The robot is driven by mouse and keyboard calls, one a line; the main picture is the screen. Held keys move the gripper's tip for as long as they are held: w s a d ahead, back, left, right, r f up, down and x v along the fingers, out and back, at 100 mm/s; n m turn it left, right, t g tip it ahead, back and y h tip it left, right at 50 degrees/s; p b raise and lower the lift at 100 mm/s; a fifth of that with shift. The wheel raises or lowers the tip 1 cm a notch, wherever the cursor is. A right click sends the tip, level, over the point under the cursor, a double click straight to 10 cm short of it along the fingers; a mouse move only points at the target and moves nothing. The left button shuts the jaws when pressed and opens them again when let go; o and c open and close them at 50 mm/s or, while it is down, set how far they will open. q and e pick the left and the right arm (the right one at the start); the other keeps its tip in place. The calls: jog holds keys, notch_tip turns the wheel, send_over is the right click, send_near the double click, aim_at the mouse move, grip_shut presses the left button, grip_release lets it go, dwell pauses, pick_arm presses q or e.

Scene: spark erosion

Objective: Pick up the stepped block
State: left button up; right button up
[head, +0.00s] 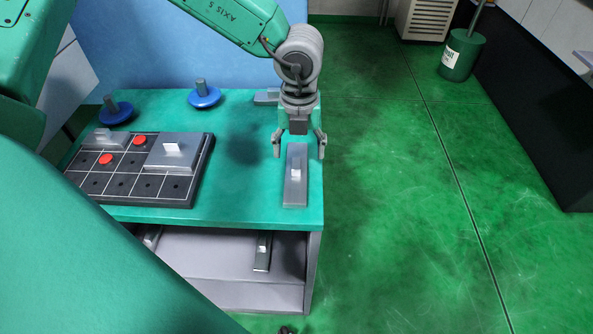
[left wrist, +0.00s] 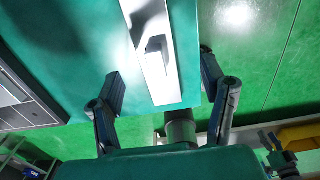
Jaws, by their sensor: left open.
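A long grey block with a small lighter raised piece on top, which looks like the stepped block (head: 295,190), lies on the right part of the green table top (head: 245,205). It also shows in the left wrist view as a pale bar (left wrist: 143,22) with a small raised piece on it. My left gripper (head: 299,151) is open and empty, just above the far end of this block. In the left wrist view its two fingers (left wrist: 162,76) stand apart, one on each side of the block's line. My right gripper is not in view.
A dark gridded tray (head: 115,186) on the left holds grey blocks (head: 172,152) and red discs (head: 140,140). Two blue round-based pieces (head: 205,97) stand behind it. Another grey piece (head: 266,97) lies near the back. A lower shelf (head: 205,270) holds more pieces.

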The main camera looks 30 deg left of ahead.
aim_at(296, 163)
pick_arm(q)
jog(key=shift+s+a+f, duration=0.1)
jog(key=shift+s+f, duration=0.05)
jog(key=shift+f, duration=0.2)
notch_tip(296, 163, down, 4)
jog(key=shift+s+r, duration=0.15)
jog(key=shift+r, duration=0.05)
jog(key=shift+f, duration=0.45)
grip_shut()
